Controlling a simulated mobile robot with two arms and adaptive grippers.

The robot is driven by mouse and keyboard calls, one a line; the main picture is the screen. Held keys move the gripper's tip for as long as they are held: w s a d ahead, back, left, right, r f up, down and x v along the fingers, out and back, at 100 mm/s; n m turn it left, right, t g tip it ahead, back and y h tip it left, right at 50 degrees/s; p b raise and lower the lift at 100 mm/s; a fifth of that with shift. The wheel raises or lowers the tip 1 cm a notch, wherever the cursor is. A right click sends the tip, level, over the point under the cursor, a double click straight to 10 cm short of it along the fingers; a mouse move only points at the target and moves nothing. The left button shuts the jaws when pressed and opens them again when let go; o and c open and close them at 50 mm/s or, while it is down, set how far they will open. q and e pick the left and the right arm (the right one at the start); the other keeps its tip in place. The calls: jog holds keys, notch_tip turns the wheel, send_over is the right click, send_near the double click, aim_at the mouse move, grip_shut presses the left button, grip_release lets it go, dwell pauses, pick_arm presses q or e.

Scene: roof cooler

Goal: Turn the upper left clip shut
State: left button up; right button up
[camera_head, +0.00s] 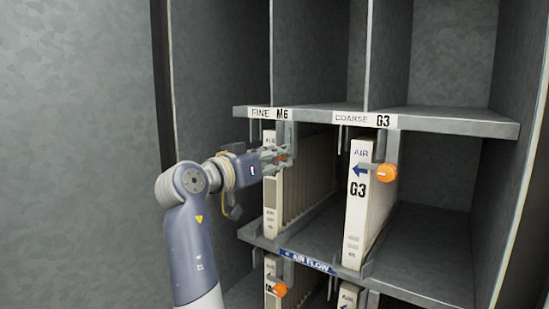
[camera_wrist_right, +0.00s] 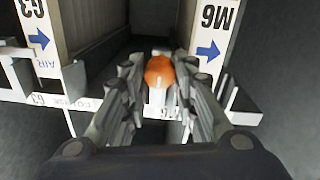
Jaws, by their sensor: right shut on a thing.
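The upper left clip has an orange knob (camera_head: 282,157) at the front of the fine M6 filter (camera_head: 271,212). In the right wrist view, which is upside down, the orange knob (camera_wrist_right: 160,72) sits between my fingers, beside the M6 filter's edge (camera_wrist_right: 208,62). My right gripper (camera_head: 276,159) is shut on this knob, and its fingers hide much of it in the head view. The clip's arm is mostly hidden, so I cannot tell its angle well. My left gripper is not in view.
The upper right clip (camera_head: 387,173) has its orange knob to the right of the G3 filter (camera_head: 356,220). A lower left clip (camera_head: 280,290) shows below the air flow shelf (camera_head: 262,238). The labelled shelf edge (camera_head: 440,122) juts out above my gripper. Metal cabinet walls stand at both sides.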

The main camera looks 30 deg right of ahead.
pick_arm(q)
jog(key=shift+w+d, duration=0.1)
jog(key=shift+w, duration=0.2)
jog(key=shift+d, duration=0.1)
pick_arm(e)
jog(key=n, duration=1.8)
jog(key=shift+r+t, duration=0.15)
jog(key=shift+t, duration=0.25)
jog(key=shift+n, duration=0.3)
